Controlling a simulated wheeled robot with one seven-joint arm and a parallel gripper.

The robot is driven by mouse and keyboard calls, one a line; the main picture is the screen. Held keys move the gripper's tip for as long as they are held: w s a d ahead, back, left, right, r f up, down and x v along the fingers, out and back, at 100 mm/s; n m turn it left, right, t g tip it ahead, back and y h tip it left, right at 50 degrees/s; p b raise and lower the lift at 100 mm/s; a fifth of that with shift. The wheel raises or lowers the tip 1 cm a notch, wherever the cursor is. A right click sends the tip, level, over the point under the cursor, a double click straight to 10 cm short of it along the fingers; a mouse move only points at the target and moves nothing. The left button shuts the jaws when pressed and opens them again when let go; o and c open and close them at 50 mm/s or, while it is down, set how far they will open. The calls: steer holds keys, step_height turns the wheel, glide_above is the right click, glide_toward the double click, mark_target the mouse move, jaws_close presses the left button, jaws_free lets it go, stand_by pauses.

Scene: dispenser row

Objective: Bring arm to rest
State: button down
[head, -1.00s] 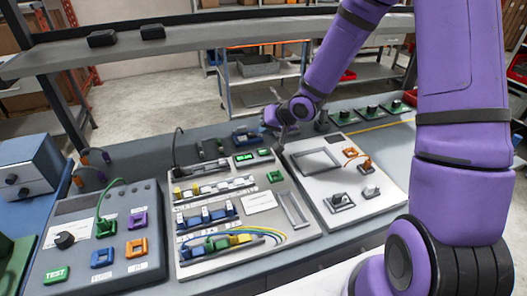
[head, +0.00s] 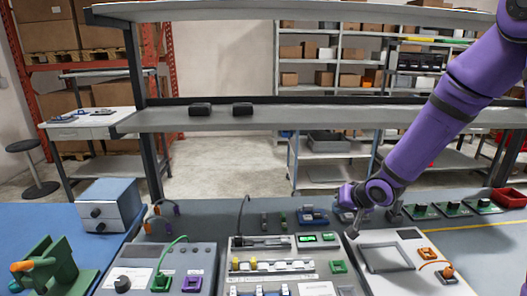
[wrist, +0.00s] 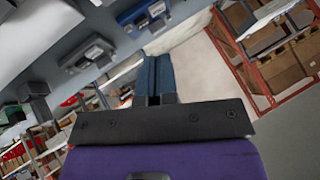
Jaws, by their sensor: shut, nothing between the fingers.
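My purple arm (head: 430,130) reaches in from the right in the head view and bends down to the bench. My gripper (head: 353,232) hangs near the back of the bench, at the upper left corner of the right-hand panel (head: 405,270). In the wrist view my gripper (wrist: 153,75) shows its two fingers side by side, shut with nothing between them. Whether the fingertips touch anything is too small to tell in the head view.
A blue connector block (head: 313,216) stands just left of my gripper. Green boards (head: 450,209) and a red bin (head: 510,197) are to the right. A grey shelf (head: 250,119) with two black items spans above the bench. A blue drawer box (head: 110,204) stands left.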

steer(key=s+d+r+h, duration=0.3)
steer(key=s+r, duration=0.3)
steer(key=r, duration=0.3)
steer(key=s+d+r+h, duration=0.3)
steer(key=s+r, duration=0.3)
steer(key=r, duration=0.3)
steer(key=s+r+g+y, duration=0.1)
steer(key=s+r, duration=0.2)
steer(key=s, duration=0.7)
steer(key=s+r+n+g, duration=0.1)
steer(key=s+r, duration=0.3)
steer(key=s, duration=0.6)
steer(key=shift+s+a+r+n+y, duration=0.15)
steer(key=shift+s+a+n+y, duration=0.2)
steer(key=shift+a+y, duration=0.1)
